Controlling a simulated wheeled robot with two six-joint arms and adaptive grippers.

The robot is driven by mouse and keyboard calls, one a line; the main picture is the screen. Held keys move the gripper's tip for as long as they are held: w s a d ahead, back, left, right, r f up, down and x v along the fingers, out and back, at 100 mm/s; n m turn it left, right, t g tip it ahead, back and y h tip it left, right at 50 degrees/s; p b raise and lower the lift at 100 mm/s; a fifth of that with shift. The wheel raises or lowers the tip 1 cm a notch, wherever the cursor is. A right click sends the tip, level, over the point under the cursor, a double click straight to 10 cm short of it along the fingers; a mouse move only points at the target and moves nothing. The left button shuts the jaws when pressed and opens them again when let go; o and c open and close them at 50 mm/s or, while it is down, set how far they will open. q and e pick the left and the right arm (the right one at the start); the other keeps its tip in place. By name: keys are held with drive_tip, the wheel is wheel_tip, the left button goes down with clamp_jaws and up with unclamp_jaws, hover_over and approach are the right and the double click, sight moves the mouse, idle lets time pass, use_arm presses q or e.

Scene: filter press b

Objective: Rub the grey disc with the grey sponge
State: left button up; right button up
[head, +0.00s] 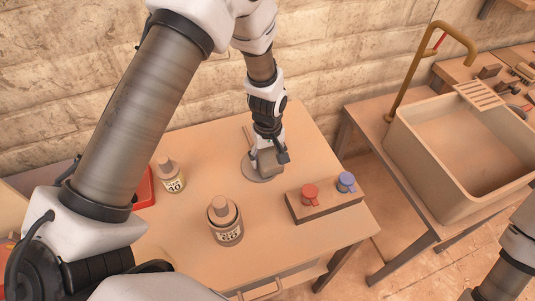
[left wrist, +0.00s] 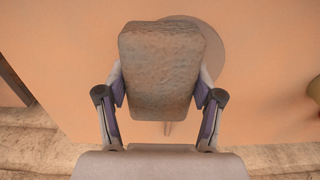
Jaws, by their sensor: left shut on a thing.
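My left gripper (head: 267,155) reaches down over the table and is shut on the grey sponge (head: 270,162). In the left wrist view the sponge (left wrist: 160,70) is a rough block between the two fingers (left wrist: 160,98). The grey disc (head: 249,168) lies flat on the table under and around the sponge, its left and front rim showing. In the left wrist view part of the disc (left wrist: 212,45) shows beyond the sponge. I cannot tell whether the sponge touches the disc. My right gripper is out of view; only part of that arm shows at the lower right.
On the table (head: 300,150), two labelled bottles (head: 171,176) (head: 226,222) stand in front and left. A wooden block with a red (head: 309,194) and a blue fitting (head: 346,182) lies right. A beige sink (head: 450,180) with a brass tap (head: 405,85) stands further right.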

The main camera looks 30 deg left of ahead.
use_arm(q)
wheel_tip(320, 180, up, 2)
drive_tip(key=shift+w+a+r+p, duration=0.1)
drive_tip(key=shift+r+p, duration=0.15)
drive_tip(key=shift+p, duration=0.05)
drive_tip(key=shift+a+r+p, duration=0.15)
drive_tip(key=shift+r+p, duration=0.5)
drive_tip(key=shift+r, duration=0.05)
wheel_tip(320, 180, up, 2)
drive_tip(key=shift+r+p, duration=0.2)
drive_tip(key=shift+p, duration=0.8)
drive_tip(key=shift+r+p, duration=0.6)
drive_tip(key=shift+r, duration=0.1)
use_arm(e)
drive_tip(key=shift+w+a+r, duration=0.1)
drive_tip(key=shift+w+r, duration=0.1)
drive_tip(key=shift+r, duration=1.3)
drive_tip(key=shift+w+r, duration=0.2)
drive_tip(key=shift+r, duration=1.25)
